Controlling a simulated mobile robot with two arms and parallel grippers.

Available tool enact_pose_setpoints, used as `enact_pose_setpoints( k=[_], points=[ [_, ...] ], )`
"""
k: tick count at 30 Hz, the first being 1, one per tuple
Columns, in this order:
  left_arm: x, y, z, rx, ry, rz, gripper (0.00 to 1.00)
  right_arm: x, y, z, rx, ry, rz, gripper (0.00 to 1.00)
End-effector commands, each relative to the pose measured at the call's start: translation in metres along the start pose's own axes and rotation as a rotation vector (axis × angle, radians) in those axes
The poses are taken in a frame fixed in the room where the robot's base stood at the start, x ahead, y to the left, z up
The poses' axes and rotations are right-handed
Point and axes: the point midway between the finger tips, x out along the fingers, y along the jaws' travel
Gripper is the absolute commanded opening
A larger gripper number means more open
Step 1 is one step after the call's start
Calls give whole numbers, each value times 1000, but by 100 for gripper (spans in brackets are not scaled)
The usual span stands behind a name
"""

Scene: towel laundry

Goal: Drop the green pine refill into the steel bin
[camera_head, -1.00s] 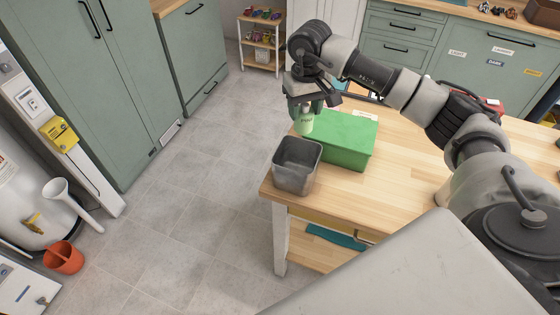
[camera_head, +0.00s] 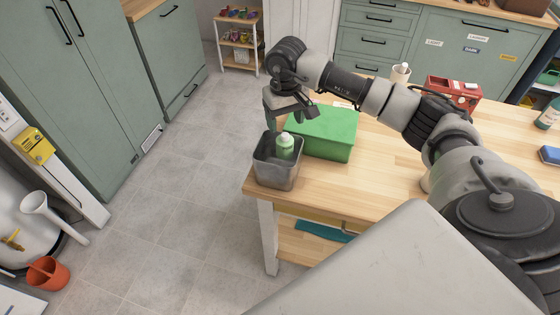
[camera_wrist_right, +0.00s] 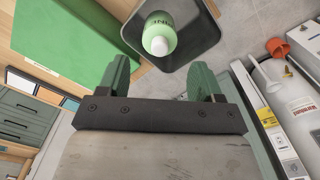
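The green pine refill (camera_head: 285,149), a pale green bottle with a white cap, stands roughly upright inside the steel bin (camera_head: 275,177). The bin is a grey square container at the table's left corner. In the right wrist view the refill (camera_wrist_right: 160,24) shows cap towards me inside the dark bin (camera_wrist_right: 204,38). My right gripper (camera_head: 285,122) is above and just behind the bin. In the wrist view its two green fingers (camera_wrist_right: 160,76) are spread apart with nothing between them, clear of the bottle. The refill's base is hidden by the bin wall. My left gripper is not in view.
A green box (camera_head: 325,138) stands right behind the bin on the wooden table (camera_head: 375,185). A white bottle (camera_head: 400,74) and a red crate (camera_head: 452,92) stand farther back. The floor left of the table is clear near the bin.

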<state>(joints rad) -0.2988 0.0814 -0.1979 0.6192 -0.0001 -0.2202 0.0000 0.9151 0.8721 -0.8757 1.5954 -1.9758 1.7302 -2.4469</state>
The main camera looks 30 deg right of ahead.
Motion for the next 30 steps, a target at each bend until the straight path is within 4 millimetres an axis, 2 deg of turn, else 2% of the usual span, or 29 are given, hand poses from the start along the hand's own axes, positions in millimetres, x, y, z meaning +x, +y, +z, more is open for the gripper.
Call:
enact_pose_setpoints(
  k=[3, 10, 14, 17, 24, 30],
  points=[
    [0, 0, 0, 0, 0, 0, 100, 0, 0, 0, 0, 0, 0, 79],
    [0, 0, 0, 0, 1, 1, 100, 0, 0, 0, 0, 0, 0, 79],
    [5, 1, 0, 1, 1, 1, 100, -8, 0, -1, 0, 2, -1, 79],
    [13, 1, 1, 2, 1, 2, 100, -23, 0, -1, -1, 6, -1, 79],
    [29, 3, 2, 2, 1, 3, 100, -73, 0, -1, 0, 6, -1, 79],
    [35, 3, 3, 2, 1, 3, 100, -100, 0, -1, 0, 2, -1, 79]
  ],
)
